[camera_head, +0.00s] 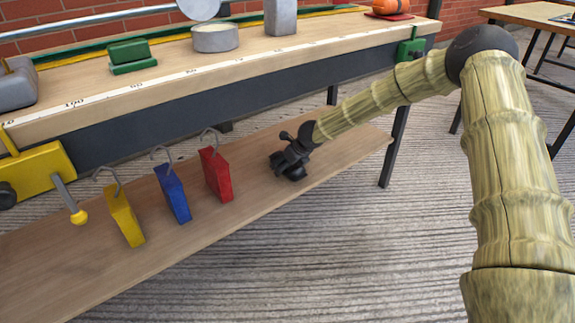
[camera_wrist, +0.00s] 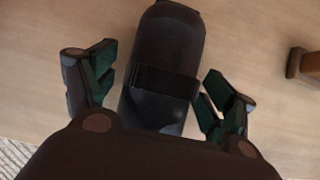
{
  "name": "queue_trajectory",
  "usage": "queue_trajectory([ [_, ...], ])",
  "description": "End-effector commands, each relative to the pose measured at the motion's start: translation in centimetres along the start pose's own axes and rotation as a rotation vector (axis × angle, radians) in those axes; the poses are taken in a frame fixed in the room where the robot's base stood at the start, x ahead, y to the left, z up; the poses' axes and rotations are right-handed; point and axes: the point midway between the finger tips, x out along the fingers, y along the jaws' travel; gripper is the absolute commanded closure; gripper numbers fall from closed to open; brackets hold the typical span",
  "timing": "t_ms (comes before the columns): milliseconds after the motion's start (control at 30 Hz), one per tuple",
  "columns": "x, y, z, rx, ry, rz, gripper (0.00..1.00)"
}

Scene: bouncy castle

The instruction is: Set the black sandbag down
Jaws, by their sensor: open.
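The black sandbag (camera_wrist: 165,45) is a dark rounded bag with a strap across it. In the wrist view it lies between the spread fingers of my gripper (camera_wrist: 160,78), over a light wooden surface. A gap shows between the bag and the finger on each side. In the head view my gripper (camera_head: 288,160) is low over the lower wooden shelf (camera_head: 330,160), right of the red block. There the dark bag and the dark gripper merge, so I cannot tell their outlines apart. The near end of the bag is hidden by the gripper body.
Yellow (camera_head: 124,217), blue (camera_head: 172,193) and red (camera_head: 216,174) hooked blocks stand on the shelf to the left. The workbench top (camera_head: 170,85) overhangs behind. A bench leg (camera_head: 395,148) stands to the right. Bare shelf lies between the red block and my gripper.

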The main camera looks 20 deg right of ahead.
Motion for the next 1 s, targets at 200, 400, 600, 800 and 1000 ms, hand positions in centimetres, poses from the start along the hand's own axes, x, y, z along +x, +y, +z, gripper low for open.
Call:
queue_trajectory([
  [200,-2.2,0.0,0.2,0.000,-0.001,0.000,0.16],
  [400,-6.0,0.0,0.4,0.000,-0.002,0.001,0.16],
  [600,-9.3,0.0,0.2,0.001,0.000,0.000,0.16],
  [800,-11.4,0.0,0.1,-0.001,-0.001,0.001,0.16],
  [1000,-12.1,0.0,0.1,0.000,-0.001,0.000,0.16],
])
